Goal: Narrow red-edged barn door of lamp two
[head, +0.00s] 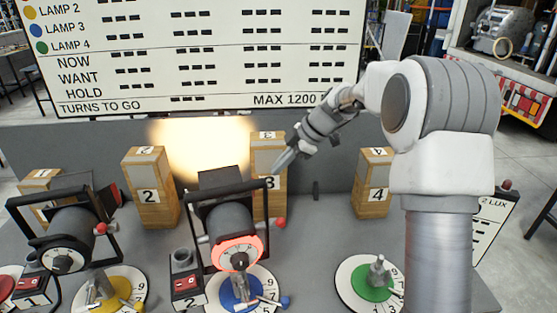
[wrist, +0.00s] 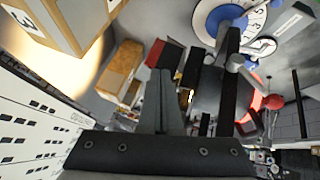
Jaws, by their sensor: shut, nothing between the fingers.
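The lamp (head: 70,228) on the yellow turntable (head: 118,294), the colour the board gives lamp two, stands at the left. Its dark barn doors (head: 108,197) show some red and face the back wall; the narrow one cannot be singled out. A red and black flap (wrist: 160,53), probably one of them, shows in the wrist view beyond my fingers. My gripper (head: 280,165) is shut and empty, above and behind the lit lamp (head: 228,215) on the blue turntable (head: 238,290). Its fingers also show in the wrist view (wrist: 170,78), apart from the flap.
Numbered wooden blocks two (head: 150,193), three (head: 270,195) and four (head: 374,185) stand along the grey back wall. Switch boxes (head: 187,283) stand beside the lamps. The green turntable (head: 372,288) holds no lamp. A lettered board (head: 200,55) rises behind.

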